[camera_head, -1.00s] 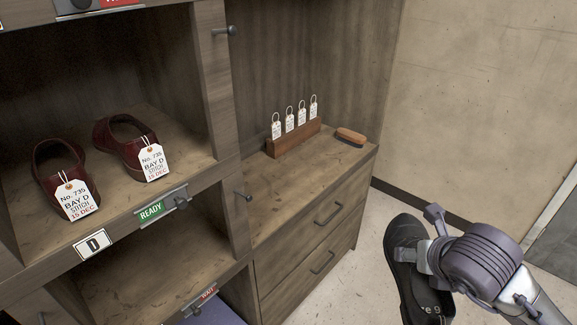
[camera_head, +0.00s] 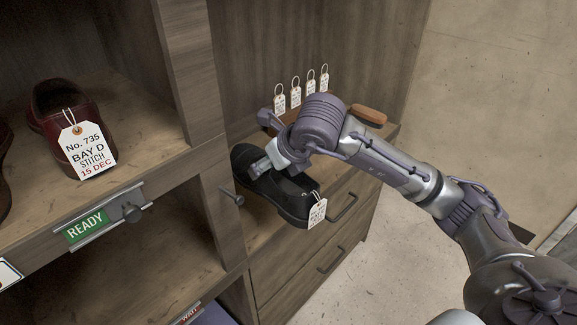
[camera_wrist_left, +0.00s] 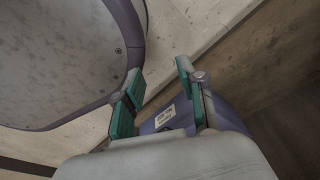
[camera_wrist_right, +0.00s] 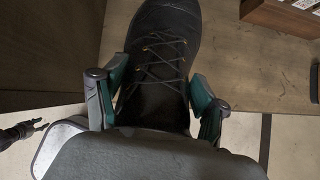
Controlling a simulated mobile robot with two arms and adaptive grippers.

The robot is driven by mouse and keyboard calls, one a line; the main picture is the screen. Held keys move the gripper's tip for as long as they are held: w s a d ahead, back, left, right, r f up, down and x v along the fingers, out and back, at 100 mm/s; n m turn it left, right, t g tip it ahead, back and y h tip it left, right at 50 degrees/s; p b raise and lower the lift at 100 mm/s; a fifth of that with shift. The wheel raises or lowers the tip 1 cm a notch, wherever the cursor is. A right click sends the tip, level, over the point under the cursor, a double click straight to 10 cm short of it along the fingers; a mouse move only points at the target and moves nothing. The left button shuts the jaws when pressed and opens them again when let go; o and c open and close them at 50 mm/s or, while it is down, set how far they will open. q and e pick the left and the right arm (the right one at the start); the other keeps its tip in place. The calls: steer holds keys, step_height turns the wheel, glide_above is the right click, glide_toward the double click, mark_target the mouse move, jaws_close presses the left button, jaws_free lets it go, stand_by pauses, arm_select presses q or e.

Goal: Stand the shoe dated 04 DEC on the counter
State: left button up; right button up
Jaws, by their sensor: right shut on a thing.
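A black lace-up shoe (camera_head: 298,203) is held by my right gripper (camera_head: 268,163) at the front of the wooden counter (camera_head: 328,172). A white tag (camera_head: 317,212) hangs at its right end; its writing is too small to read. I cannot tell whether the sole touches the counter. In the right wrist view the shoe's laced upper (camera_wrist_right: 165,45) lies between the two fingers, toe pointing away.
A wooden rack with several white tags (camera_head: 296,96) and a brown brush (camera_head: 369,115) stand at the counter's back. Left is a cubby with a dark red shoe tagged 15 DEC (camera_head: 85,140) and a green READY sign (camera_head: 86,228). A knob (camera_head: 232,196) sticks out beside the shoe.

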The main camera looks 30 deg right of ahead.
steer(key=shift+n+y, duration=0.4)
steer(key=shift+n, duration=0.2)
steer(key=w+b, duration=0.1)
steer(key=w+d+b, duration=0.1)
steer(key=b, duration=0.1)
steer(key=w+f+b, duration=0.1)
steer(key=shift+w+d+b, duration=0.25)
steer(key=shift+d+b, duration=0.1)
steer(key=shift+d, duration=0.05)
steer(key=shift+w+d+r+b, duration=0.15)
steer(key=shift+r+b, duration=0.1)
steer(key=shift+b, duration=0.05)
steer(key=shift+w, duration=0.25)
steer(key=x, duration=0.5)
steer(key=a+r+x, duration=0.1)
steer(key=x, duration=0.4)
steer(key=w+a+x, duration=0.1)
steer(key=x, duration=0.4)
steer(key=shift+w, duration=0.15)
steer(key=o, duration=1.8)
steer(key=shift+f, duration=0.1)
arm_select(q)
steer(key=w, duration=0.1)
steer(key=w+f, duration=0.1)
steer(key=w, duration=0.1)
steer(key=w+d, duration=0.1)
steer(key=w, duration=0.1)
steer(key=shift+w+f, duration=0.2)
steer(key=shift+f, duration=0.05)
